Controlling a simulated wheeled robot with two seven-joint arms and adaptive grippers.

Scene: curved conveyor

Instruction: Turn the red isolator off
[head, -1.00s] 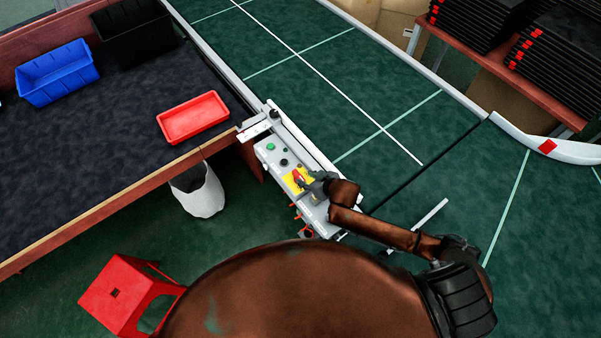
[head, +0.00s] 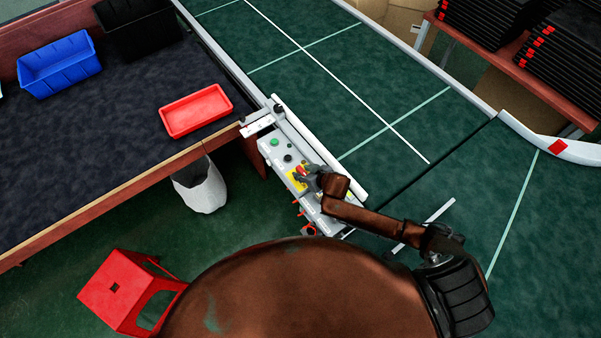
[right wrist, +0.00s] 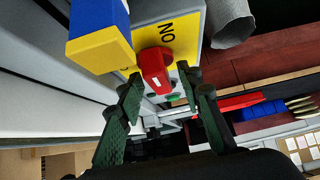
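The red isolator is a red handle (right wrist: 156,70) on a yellow plate (right wrist: 181,38) marked "ON", which appears upside down in the right wrist view. In the head view the red handle (head: 302,170) sits on the grey control box beside the conveyor, partly covered by my right gripper (head: 308,176). In the right wrist view my right gripper (right wrist: 160,82) is open, with one green-padded finger on each side of the handle. Small gaps seem to show between fingers and handle; contact is not clear. My left gripper is not in view.
The control box (head: 272,155) also carries a green button (head: 275,142) and a black knob (head: 288,158). A blue and yellow block (right wrist: 100,40) stands close beside the handle. A table with a red tray (head: 196,110) is left; the green conveyor (head: 400,90) is right.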

